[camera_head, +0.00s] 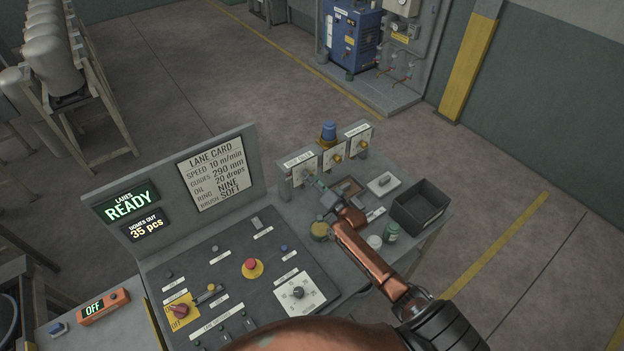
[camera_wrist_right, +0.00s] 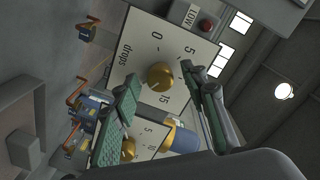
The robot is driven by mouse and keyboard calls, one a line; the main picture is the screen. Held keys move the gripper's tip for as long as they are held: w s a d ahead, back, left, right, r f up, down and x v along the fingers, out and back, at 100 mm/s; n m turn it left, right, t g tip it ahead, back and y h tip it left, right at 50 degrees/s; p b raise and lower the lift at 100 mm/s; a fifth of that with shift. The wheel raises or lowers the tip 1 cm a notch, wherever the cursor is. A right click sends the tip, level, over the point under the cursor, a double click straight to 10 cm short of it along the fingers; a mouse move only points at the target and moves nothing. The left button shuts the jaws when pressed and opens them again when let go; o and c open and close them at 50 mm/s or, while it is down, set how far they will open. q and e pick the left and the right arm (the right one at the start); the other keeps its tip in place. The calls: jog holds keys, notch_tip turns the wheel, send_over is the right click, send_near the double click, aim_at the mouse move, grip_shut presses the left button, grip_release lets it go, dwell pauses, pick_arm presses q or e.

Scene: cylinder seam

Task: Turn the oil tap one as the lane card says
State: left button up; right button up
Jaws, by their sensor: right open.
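The lane card (camera_head: 211,172) on the upright panel reads oil 20 drops. Oil tap plates with brass knobs stand at the back right of the bench, one plate (camera_head: 333,158) left of another (camera_head: 359,145); I cannot read which is tap one. In the wrist view a brass knob (camera_wrist_right: 160,76) sits on a white dial marked "drops", with 0, 5 and 15 showing. A second brass knob (camera_wrist_right: 128,148) shows lower down. My right gripper (camera_wrist_right: 165,105) is open and empty, its fingers spread before the nearer dial, apart from the knob. My left gripper is out of view.
A blue-topped oil cup (camera_head: 328,131) stands behind the plates. A black bin (camera_head: 420,203), a green jar (camera_head: 391,230) and a white pot (camera_head: 374,241) stand right of my right arm. A red stop button (camera_head: 250,264) is on the console. A red lamp (camera_wrist_right: 207,26) sits beside a "LOW" sign.

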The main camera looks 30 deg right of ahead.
jog(key=shift+s, duration=0.15)
jog(key=s, duration=1.1)
jog(key=shift+s+d+r, duration=0.2)
jog(key=shift+s+d, duration=0.15)
jog(key=shift+s, duration=0.05)
